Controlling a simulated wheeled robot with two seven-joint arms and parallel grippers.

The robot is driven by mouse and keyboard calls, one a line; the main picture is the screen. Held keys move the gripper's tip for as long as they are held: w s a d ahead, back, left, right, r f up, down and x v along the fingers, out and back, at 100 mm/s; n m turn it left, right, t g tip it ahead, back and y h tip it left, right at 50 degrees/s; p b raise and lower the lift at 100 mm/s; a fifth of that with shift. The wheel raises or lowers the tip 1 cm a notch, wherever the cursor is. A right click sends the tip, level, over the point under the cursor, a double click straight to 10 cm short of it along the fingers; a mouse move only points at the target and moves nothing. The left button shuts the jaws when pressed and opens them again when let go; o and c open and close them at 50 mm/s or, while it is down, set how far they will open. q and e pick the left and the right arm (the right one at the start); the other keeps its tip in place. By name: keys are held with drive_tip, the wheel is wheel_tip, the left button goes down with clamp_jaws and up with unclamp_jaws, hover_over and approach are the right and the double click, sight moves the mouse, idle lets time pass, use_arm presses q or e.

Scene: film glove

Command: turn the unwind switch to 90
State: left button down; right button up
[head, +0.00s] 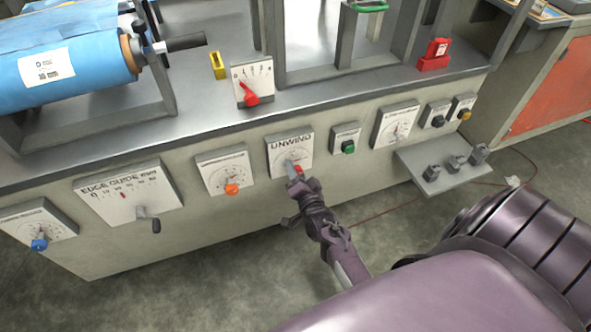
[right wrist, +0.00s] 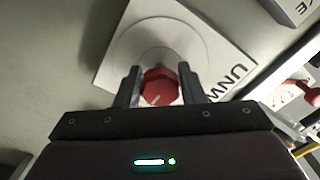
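The unwind switch is a red knob (head: 297,170) on a white square plate marked UNWIND (head: 290,148), on the front panel of the machine. In the right wrist view the red knob (right wrist: 160,87) sits between the two fingers of my right gripper (right wrist: 160,88), with the plate (right wrist: 193,40) behind it. The fingers are apart, one on each side of the knob, with a narrow gap showing at each side. In the head view my right gripper (head: 298,184) is at the knob and partly covers it. The knob's exact setting is not readable. My left gripper is not in view.
An orange-knob dial (head: 222,171) is left of the unwind plate, and a green-knob plate (head: 346,137) is right of it. A small shelf with grey parts (head: 440,170) juts out at the right. An edge guide plate (head: 128,190) with a crank is further left.

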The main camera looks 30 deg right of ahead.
drive_tip(key=o, duration=0.3)
drive_tip(key=shift+o, duration=0.2)
drive_tip(key=shift+s, duration=0.35)
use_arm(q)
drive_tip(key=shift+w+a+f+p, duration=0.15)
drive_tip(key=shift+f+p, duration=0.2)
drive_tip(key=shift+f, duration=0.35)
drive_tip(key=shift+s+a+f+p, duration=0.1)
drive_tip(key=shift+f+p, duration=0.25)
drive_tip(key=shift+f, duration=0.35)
use_arm(e)
drive_tip(key=v, duration=0.7)
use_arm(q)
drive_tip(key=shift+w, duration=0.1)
use_arm(e)
drive_tip(key=shift+a, duration=0.1)
